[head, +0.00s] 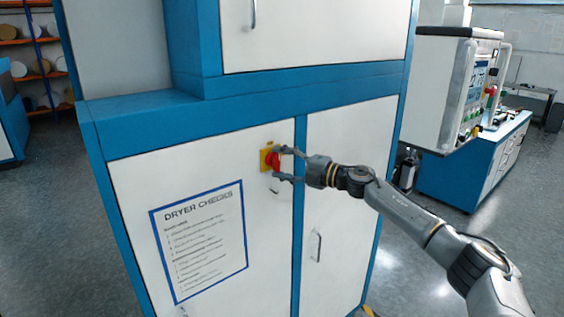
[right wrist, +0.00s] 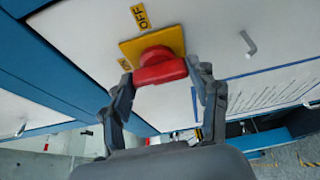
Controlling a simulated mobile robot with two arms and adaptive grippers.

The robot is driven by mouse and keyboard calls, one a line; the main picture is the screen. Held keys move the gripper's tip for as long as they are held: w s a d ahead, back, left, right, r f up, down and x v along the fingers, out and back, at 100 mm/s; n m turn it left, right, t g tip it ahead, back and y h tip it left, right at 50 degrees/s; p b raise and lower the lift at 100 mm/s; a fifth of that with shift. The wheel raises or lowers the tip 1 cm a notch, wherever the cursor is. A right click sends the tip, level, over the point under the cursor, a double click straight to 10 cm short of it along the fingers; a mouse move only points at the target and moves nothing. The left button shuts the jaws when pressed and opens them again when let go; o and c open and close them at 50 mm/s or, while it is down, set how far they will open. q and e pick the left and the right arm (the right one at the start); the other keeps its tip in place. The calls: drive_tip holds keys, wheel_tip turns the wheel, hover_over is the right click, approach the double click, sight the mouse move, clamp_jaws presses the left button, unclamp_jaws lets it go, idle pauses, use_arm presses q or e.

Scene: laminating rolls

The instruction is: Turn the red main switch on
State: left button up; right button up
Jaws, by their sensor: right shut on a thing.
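The red main switch (head: 272,160) is a knob on a yellow plate (head: 264,167) on the white front of the blue and white cabinet. In the right wrist view the red knob (right wrist: 158,70) sits on the yellow plate (right wrist: 152,42), with an "OFF" label (right wrist: 140,16) above and a second label at the left, partly hidden. My right gripper (head: 278,164) reaches in from the right with its fingers on either side of the knob, shut on it. I cannot tell which label the knob points to. My left gripper is not in view.
A "DRYER CHECKS" sheet (head: 200,240) is on the cabinet door, below left of the switch. A door handle (head: 318,246) is to the lower right. A control box (head: 455,90) stands at the right, and shelves (head: 35,60) at the far left. The floor is open.

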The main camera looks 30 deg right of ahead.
idle(0.4)
drive_tip(key=o, duration=1.1)
drive_tip(key=shift+o, duration=0.2)
drive_tip(key=shift+s+d+f, duration=0.1)
drive_tip(key=shift+s+d, duration=0.15)
drive_tip(key=shift+s, duration=0.2)
drive_tip(key=v, duration=1.1)
